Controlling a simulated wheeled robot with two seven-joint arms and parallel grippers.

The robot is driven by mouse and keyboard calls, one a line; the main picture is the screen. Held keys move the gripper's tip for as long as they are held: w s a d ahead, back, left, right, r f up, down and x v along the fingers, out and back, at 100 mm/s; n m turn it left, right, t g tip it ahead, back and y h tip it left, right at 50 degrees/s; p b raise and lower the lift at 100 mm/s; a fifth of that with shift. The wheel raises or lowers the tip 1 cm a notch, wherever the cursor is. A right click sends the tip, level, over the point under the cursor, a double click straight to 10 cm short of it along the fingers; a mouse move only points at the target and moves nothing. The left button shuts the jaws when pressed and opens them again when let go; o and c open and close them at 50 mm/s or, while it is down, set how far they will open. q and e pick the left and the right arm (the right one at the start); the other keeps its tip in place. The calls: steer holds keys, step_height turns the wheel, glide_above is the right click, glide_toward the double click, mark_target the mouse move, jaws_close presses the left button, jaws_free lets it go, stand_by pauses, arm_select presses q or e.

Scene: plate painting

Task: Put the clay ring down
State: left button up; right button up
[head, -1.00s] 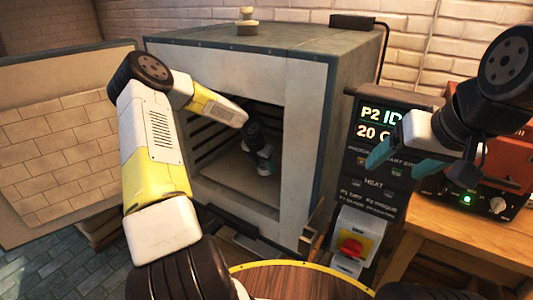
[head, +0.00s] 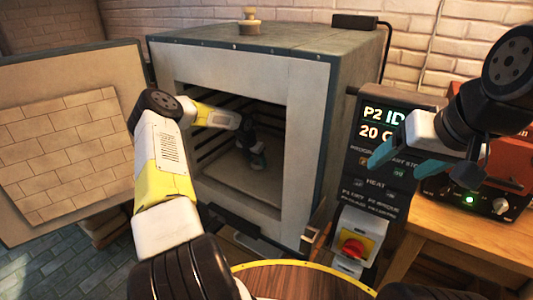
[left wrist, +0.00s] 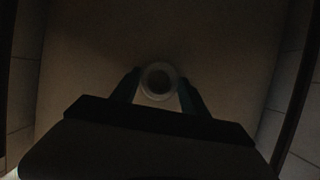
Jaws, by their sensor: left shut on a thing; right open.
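My left gripper (head: 258,160) reaches inside the open kiln (head: 300,130), low over its pale floor (head: 225,180). In the left wrist view my left gripper (left wrist: 158,88) is shut on the clay ring (left wrist: 158,70), a small pale ring between its two teal fingers. The dim light hides whether the ring touches the kiln floor. In the head view the ring is too small and dark to make out. My right gripper (head: 405,160) is open and empty, in front of the control panel at the right.
The kiln door (head: 70,150) stands wide open at the left. Dark grooved side walls flank the kiln chamber, and the floor around the ring looks clear. A control panel (head: 385,150) with a red switch (head: 353,248) stands right of the kiln. A wooden table (head: 470,235) holds an orange device (head: 510,150).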

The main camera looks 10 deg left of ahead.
arm_select(q)
steer(key=o, duration=1.4)
steer(key=shift+f, duration=0.15)
steer(key=shift+c, duration=0.2)
